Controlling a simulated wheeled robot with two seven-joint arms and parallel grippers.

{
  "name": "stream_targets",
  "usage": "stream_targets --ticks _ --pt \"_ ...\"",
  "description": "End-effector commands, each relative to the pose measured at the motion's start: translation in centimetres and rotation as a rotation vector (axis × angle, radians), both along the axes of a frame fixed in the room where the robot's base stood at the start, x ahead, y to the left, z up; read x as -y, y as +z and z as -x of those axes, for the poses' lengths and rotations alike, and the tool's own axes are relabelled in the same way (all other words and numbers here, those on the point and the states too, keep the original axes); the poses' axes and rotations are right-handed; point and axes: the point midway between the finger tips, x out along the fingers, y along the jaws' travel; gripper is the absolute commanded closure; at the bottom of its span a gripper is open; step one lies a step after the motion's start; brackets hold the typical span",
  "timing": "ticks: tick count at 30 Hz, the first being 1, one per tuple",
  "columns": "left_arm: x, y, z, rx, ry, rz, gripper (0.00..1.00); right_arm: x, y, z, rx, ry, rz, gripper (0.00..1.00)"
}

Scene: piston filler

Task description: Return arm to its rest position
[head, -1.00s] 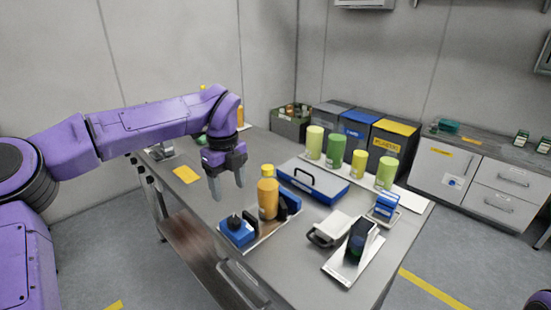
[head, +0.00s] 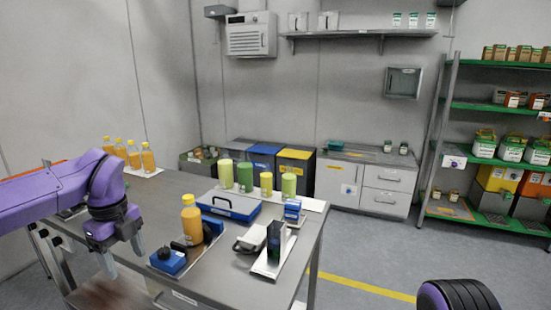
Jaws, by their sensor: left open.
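My left arm comes in from the left in purple. Its gripper (head: 125,258) points down at the table's left front side, with the fingers apart and nothing between them. An orange bottle with a yellow cap (head: 192,221) stands upright to the right of the gripper, apart from it, beside a blue device with a black knob (head: 168,261). My right gripper is not in view; only a dark rounded part with some purple shows at the bottom right.
The metal table (head: 165,187) also holds a blue case (head: 229,205), a dark box (head: 275,243), green and yellow containers (head: 226,173) and several orange bottles (head: 148,158). A green-shelved rack (head: 490,107) stands at the right. The floor between table and rack is clear.

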Motion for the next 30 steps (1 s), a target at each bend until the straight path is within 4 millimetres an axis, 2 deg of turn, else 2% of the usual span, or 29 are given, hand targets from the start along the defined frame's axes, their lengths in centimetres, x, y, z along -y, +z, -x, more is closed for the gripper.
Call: stream_targets --ticks 5,11,14,16,20,23,26,27,29,30 --pt "-1.2 -0.1 -1.0 0.061 -0.168 -0.063 0.36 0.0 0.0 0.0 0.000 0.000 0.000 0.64" --pt "-3.0 -1.7 -2.4 0.118 -0.459 -0.283 0.36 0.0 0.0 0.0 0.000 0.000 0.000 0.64" --pt "-3.5 -3.6 -3.2 0.100 -0.675 -0.452 0.36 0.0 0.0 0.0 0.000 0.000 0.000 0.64" --pt "-3.6 -5.6 -3.7 0.060 -0.868 -0.587 0.36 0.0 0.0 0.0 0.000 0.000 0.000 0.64" --pt "-2.7 -11.1 -3.8 -0.087 -1.335 -0.840 0.36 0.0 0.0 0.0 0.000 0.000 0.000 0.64" --pt "-0.9 -16.9 -2.3 -0.249 -1.782 -0.994 0.36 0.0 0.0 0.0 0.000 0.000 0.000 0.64" --pt "1.4 -23.9 1.6 -0.423 -2.283 -1.065 0.36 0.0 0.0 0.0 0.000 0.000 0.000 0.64" --pt "2.2 -26.6 3.9 -0.482 -2.487 -1.063 0.36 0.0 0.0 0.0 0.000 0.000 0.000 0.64" --pt "3.2 -30.3 7.8 -0.551 -2.767 -1.025 0.36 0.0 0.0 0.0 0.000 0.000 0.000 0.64" --pt "3.7 -32.5 10.8 0.578 2.917 0.969 0.36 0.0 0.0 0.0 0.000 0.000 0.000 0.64"
